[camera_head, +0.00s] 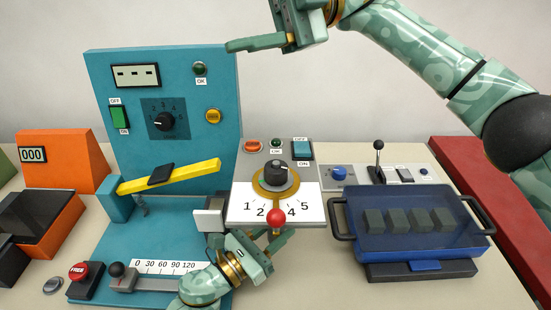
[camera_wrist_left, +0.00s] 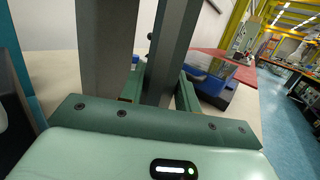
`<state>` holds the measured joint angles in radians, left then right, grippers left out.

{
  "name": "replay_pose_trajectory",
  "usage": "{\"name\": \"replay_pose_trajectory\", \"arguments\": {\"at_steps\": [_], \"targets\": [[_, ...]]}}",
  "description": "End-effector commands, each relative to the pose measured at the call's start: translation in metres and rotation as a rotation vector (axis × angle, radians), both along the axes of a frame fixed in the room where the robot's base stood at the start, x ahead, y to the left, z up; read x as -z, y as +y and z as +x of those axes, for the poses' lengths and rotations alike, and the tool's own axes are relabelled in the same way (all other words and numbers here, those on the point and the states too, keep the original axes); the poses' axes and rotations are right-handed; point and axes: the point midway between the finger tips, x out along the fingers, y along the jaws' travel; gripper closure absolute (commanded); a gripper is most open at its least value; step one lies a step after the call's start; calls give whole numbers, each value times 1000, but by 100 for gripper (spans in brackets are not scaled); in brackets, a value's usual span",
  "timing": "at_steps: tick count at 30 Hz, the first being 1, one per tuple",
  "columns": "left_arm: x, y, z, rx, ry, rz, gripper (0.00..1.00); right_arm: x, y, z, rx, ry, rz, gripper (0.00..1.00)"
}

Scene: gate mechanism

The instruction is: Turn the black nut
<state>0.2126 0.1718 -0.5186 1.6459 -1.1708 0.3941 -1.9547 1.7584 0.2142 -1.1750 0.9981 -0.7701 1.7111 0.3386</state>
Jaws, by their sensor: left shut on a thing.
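A black knob (camera_head: 277,172) stands on a gold ring above the white 1-to-5 scale (camera_head: 310,207); it looks like the black nut. A lever with a red ball (camera_head: 277,216) juts from the ring toward the front, near the 3 position. My left gripper (camera_head: 272,240) is at this lever, just below the ball, shut on it; the exact contact is hard to see. In the left wrist view, dark upright parts fill the middle and the ball does not show. My right gripper (camera_head: 262,42) is high above the table, empty; one finger shows and the rest is cut off.
A teal panel (camera_head: 200,140) with another black knob (camera_head: 165,121) and a yellow bar (camera_head: 195,176) stands left. A blue tray (camera_head: 360,240) with a dark clear cover lies right. A black joystick (camera_head: 379,158) stands behind it. The front right table is clear.

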Motion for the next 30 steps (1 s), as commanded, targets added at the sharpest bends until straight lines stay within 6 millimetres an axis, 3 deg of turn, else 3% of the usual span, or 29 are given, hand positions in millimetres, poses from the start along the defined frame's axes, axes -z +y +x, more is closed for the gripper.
{"name": "replay_pose_trajectory", "arguments": {"at_steps": [1, 2, 5, 9, 12, 15, 20, 23, 30], "targets": [[0, 1, 1, -2, 2, 0, 95, 13, 23, -18, -28, -54, -175, 41], [0, 1, 1, -2, 2, 0, 95, 25, 34, -26, -34, -83, -292, 41], [0, 1, 1, -2, 2, 0, 95, 66, 48, -39, -1, -182, -672, 41], [0, 1, 1, -2, 2, 0, 95, 103, 28, -27, 156, -306, -1121, 41], [0, 1, 1, -2, 2, 0, 95, 110, 3, -12, 292, -369, -1346, 41], [0, 1, 1, -2, 2, 0, 95, 109, -19, 0, 402, -406, -1488, 41], [0, 1, 1, -2, 1, -1, 95, 111, -35, 8, 480, -428, -1578, 41], [0, 1, 0, -2, 1, -1, 95, 124, -37, 9, 485, -429, -1586, 41], [0, 1, 1, -2, 1, -1, 95, 177, -39, 7, 481, -426, -1581, 41]]}}
